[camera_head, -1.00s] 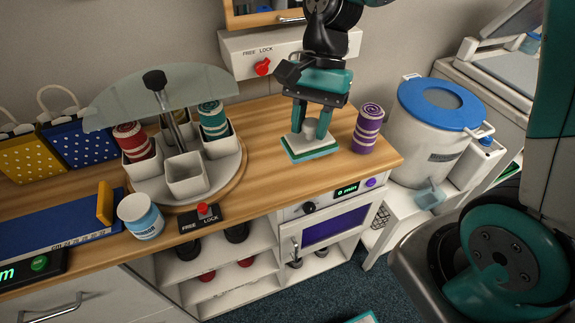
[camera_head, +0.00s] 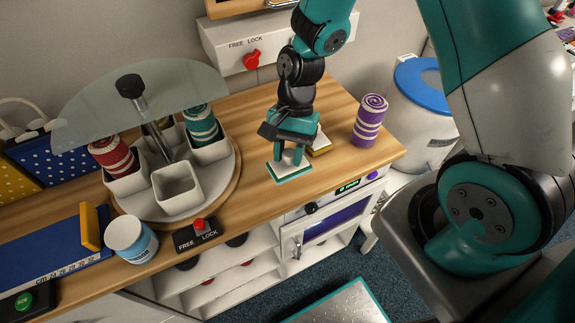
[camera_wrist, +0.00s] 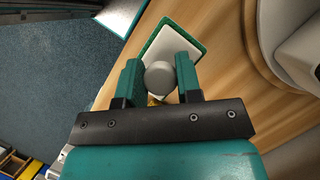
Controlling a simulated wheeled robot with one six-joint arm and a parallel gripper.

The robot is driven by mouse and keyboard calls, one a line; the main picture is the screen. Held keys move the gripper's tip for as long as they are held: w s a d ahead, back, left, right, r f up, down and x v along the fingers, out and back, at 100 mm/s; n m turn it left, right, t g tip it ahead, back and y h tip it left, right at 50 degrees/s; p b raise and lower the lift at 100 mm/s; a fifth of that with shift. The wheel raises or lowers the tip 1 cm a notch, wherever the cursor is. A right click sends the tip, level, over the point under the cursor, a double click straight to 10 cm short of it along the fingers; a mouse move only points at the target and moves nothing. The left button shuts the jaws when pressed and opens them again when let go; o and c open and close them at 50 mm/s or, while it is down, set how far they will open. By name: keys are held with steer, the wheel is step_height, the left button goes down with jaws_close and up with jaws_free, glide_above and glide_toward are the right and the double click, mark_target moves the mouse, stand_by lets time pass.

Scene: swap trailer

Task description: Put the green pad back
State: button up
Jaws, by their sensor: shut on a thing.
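The green pad (camera_head: 290,167) is a flat square with a white top, a green edge and a grey round knob. My gripper (camera_head: 291,149) is above it in the head view, fingers pointing down. In the wrist view my gripper (camera_wrist: 159,80) is shut on the grey knob (camera_wrist: 160,77), with the pad's white top and green rim (camera_wrist: 172,42) beyond the fingertips. The pad is low over the wooden counter; I cannot tell whether it touches. A yellow-edged pad (camera_head: 320,146) is right behind my gripper, partly hidden.
A purple striped roll (camera_head: 370,121) stands at right on the counter (camera_head: 260,190). At left is a round carousel (camera_head: 226,187) with square cups and red and teal rolls, under a glass pane.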

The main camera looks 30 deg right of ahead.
steer(key=shift+f, duration=2.6)
steer(key=shift+f, duration=0.1)
steer(key=o, duration=0.9)
steer(key=b+v, duration=0.1)
steer(key=v, duration=1.1)
step_height(320, 180, up, 9)
steer(key=n+t, duration=0.2)
steer(key=n, duration=0.5)
glide_above(288, 168)
steer(key=s+a+r+n, duration=0.1)
steer(key=s+r+n, duration=0.1)
steer(key=s+n, duration=0.1)
steer(key=s+a+r+n+t, duration=0.1)
steer(key=s+r+n, duration=0.1)
steer(key=s+n, duration=0.1)
steer(key=s+a+r+n+y, duration=0.1)
steer(key=s+a+r+n, duration=0.1)
steer(key=s, duration=0.3)
steer(key=shift+s+r+n, duration=0.1)
steer(key=shift+r+n, duration=0.35)
steer(key=shift+n, duration=0.15)
